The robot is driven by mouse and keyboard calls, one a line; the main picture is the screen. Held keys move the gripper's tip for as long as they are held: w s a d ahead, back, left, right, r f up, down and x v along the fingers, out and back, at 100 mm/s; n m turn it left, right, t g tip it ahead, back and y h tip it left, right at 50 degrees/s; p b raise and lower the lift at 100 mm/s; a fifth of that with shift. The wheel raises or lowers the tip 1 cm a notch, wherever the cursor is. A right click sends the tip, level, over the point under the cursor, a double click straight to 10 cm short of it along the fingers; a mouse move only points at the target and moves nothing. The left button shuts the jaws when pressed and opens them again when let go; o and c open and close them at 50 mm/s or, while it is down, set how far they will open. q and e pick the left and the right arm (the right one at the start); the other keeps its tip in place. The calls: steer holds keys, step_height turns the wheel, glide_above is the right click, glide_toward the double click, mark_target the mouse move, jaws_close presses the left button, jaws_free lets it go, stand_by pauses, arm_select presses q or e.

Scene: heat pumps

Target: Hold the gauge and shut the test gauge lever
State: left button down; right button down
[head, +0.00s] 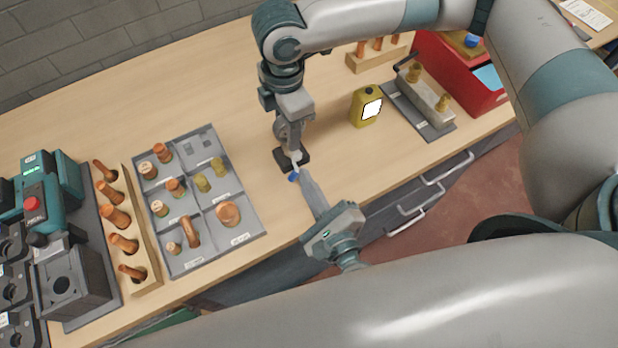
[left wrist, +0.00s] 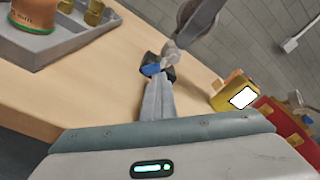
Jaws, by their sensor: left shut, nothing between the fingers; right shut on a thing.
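The test gauge (head: 289,134) stands upright on the workbench, its body largely covered by my right gripper (head: 290,128), which comes from above and is shut on it. The gauge's dark base (head: 281,158) rests on the wood. A small blue lever (head: 293,177) sticks out low at the front of the gauge. My left gripper (head: 306,176) is shut and empty, its fingertips right at the blue lever. In the left wrist view the closed fingers point at the blue lever (left wrist: 151,69); I cannot tell whether they touch.
A grey compartment tray (head: 251,222) with copper and brass fittings lies to the left. A yellow bottle (head: 364,107) stands to the right, with a grey manifold block (head: 425,97) and a red bin (head: 447,67) beyond. The bench between tray and bottle is otherwise clear.

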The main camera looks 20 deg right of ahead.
arm_select(q)
steer(key=shift+s+a+r+m, duration=0.1)
steer(key=shift+a+m, duration=0.35)
steer(key=shift+m, duration=0.15)
steer(key=shift+a+r, duration=0.2)
steer(key=shift+a, duration=0.05)
stand_by(0.8)
